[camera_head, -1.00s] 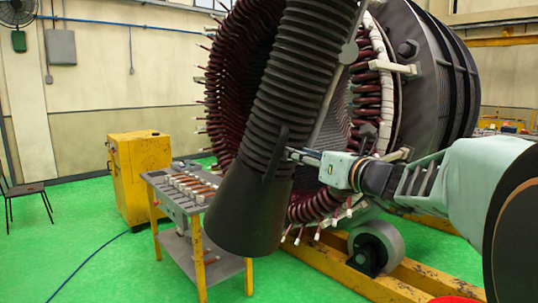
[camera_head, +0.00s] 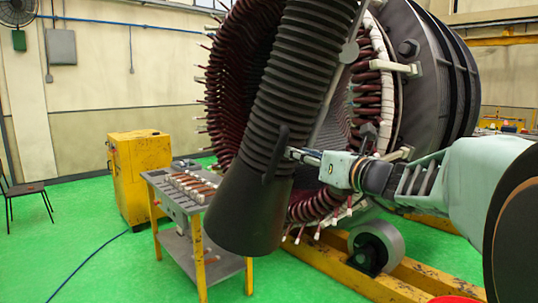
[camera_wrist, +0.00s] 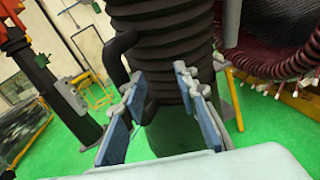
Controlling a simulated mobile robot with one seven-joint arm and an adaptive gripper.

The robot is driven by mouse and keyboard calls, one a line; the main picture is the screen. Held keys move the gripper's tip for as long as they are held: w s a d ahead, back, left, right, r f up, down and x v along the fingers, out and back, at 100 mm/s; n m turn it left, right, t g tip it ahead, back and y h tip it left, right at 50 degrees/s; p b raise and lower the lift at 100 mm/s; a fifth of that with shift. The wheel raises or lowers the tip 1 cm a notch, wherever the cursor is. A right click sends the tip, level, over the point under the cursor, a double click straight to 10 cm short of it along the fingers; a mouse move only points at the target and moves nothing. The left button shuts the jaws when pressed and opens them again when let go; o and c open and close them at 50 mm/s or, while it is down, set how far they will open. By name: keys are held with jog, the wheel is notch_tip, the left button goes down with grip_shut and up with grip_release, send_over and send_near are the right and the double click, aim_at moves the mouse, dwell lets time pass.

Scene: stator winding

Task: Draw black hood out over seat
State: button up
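The black hood (camera_head: 245,215) is a flared cone at the lower end of a thick ribbed hose (camera_head: 300,70), tilted in front of the stator. It carries a black bar handle (camera_head: 273,157), also seen in the wrist view (camera_wrist: 117,48). My gripper (camera_head: 291,154) is at the handle's right side in the head view. In the wrist view my gripper's (camera_wrist: 160,75) blue-padded fingers are spread, facing the ribbed hose; the handle shows beside and partly behind the left finger. Contact cannot be told.
The stator (camera_head: 425,80) with dark red coils stands close behind the hose, on yellow rails (camera_head: 340,272) with a roller. A tool cart (camera_head: 180,205) and a yellow cabinet (camera_head: 135,175) stand left of the hood. Green floor is free at the left.

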send_near(292, 110)
jog(key=x, duration=0.2)
jog(key=f+x, duration=0.1)
jog(key=x, duration=0.2)
jog(key=shift+a+f, duration=0.1)
jog(key=shift+a, duration=0.1)
jog(key=shift+w+r, duration=0.15)
jog(key=shift+r, duration=0.5)
